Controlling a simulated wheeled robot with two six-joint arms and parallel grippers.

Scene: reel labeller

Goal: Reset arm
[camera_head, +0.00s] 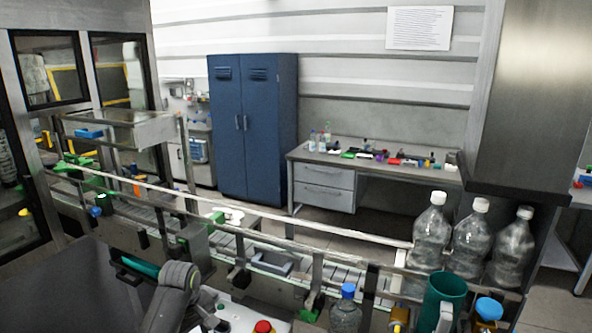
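A grey jointed arm link (178,285), which looks like part of one of my arms, rises from the bottom edge left of centre. No second arm shows.
A railed conveyor (225,238) crosses from left to lower right. Large clear bottles (470,242), a green mug (442,303) and a blue-capped bottle (346,312) stand at the lower right. A red button (263,327) is at the bottom. Behind are a blue cabinet (255,125) and desk (325,174).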

